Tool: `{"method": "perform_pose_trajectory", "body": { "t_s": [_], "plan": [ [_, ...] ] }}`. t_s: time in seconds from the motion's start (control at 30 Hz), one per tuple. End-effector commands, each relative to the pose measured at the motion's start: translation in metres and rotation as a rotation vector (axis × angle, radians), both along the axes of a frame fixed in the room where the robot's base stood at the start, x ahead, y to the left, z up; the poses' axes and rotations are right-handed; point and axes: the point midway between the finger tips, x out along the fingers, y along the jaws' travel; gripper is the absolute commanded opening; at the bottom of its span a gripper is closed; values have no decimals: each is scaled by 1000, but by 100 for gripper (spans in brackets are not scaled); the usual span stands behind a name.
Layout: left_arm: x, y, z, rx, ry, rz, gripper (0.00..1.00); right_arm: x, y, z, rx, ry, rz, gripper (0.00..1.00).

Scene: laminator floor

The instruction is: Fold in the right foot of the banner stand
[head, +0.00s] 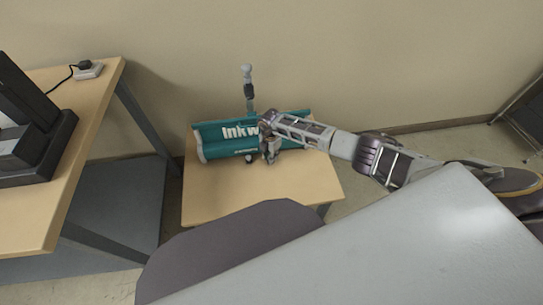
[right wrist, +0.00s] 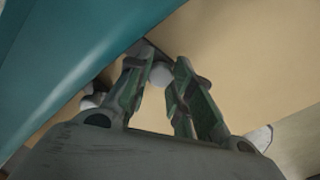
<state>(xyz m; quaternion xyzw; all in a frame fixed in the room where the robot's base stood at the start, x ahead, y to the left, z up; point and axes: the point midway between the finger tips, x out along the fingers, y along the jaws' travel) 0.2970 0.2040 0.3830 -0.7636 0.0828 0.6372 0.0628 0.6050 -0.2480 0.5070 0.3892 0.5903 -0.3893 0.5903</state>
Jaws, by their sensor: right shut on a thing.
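The banner stand (head: 215,137) is a teal cassette with white "Inkw" lettering, lying across a small wooden table. It also fills the upper left of the right wrist view (right wrist: 75,55). My right gripper (head: 270,156) is at the front of the stand, right of its middle, and covers part of the lettering. In the right wrist view the fingers (right wrist: 158,82) are shut on a small foot with a pale rounded end (right wrist: 160,75), beside the teal casing. Another pale rounded end (head: 248,158) shows left of the gripper, below the casing. My left gripper is not in view.
An upright grey post (head: 247,88) stands behind the stand, near the wall. The small table (head: 218,200) is bare in front. A larger desk (head: 45,205) with a black machine (head: 35,145) is at left. A dark frame (head: 525,112) is at far right.

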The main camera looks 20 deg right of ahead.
Motion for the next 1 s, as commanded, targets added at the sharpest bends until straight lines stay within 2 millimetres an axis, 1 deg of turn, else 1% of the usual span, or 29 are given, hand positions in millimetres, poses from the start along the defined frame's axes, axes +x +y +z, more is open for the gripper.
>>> {"method": "perform_pose_trajectory", "body": {
  "t_s": [0.23,0.27,0.43,1.0],
  "plan": [
    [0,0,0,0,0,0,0,0,-1,0,-1,-1,0,0],
    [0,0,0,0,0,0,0,0,-1,0,-1,-1,0,24],
    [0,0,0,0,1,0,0,0,-1,0,0,-1,1,46],
    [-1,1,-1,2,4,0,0,1,0,1,1,-3,6,46]
  ]
}}
